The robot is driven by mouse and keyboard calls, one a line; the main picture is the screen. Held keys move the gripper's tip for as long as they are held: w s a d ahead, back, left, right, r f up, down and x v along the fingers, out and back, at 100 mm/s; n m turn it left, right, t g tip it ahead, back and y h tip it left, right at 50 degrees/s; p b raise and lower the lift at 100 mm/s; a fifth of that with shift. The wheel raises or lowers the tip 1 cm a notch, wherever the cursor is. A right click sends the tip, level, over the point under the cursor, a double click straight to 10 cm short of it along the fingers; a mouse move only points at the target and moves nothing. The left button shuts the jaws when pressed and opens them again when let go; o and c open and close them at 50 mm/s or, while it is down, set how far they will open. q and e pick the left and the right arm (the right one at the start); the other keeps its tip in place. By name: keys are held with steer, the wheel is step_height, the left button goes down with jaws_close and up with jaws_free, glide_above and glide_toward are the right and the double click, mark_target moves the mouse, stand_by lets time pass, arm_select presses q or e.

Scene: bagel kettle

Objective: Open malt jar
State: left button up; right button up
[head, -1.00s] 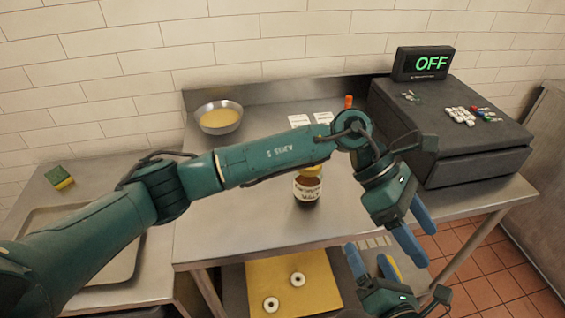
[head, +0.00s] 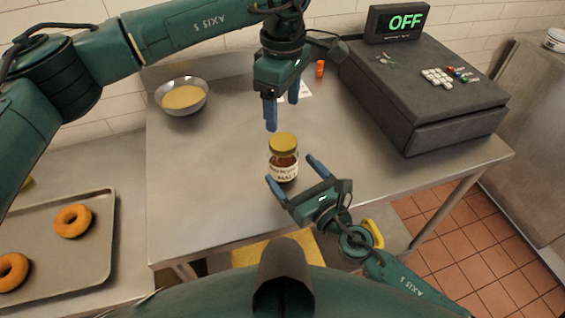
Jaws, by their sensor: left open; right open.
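The malt jar (head: 283,160) stands upright on the steel table, with a yellow lid (head: 283,143), dark contents and a white label. The lid is on the jar. My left gripper (head: 282,122) is open and points down just above and behind the lid, apart from it. My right gripper (head: 294,172) is open in front of the jar, its two blue fingers reaching toward the jar's lower part, one to each side. I cannot tell whether the fingers touch the jar.
A metal bowl of yellow contents (head: 183,97) stands at the table's back left. A dark box (head: 420,92) with an OFF display (head: 397,21) fills the back right. A small orange item (head: 320,68) stands near the box. A tray (head: 104,238) with bagels lies left. The table left of the jar is clear.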

mark_target(283, 141)
steer(key=x, duration=0.5)
steer(key=shift+w+a, duration=0.2)
steer(key=shift+w, duration=0.05)
steer(key=shift+c, duration=0.3)
steer(key=c, duration=1.5)
arm_select(q)
steer(key=shift+m, duration=0.4)
arm_select(e)
steer(key=c, duration=0.3)
arm_select(q)
steer(key=m, duration=0.5)
arm_select(e)
jaws_close()
arm_select(q)
steer(key=m, duration=1.2)
steer(key=shift+f, duration=4)
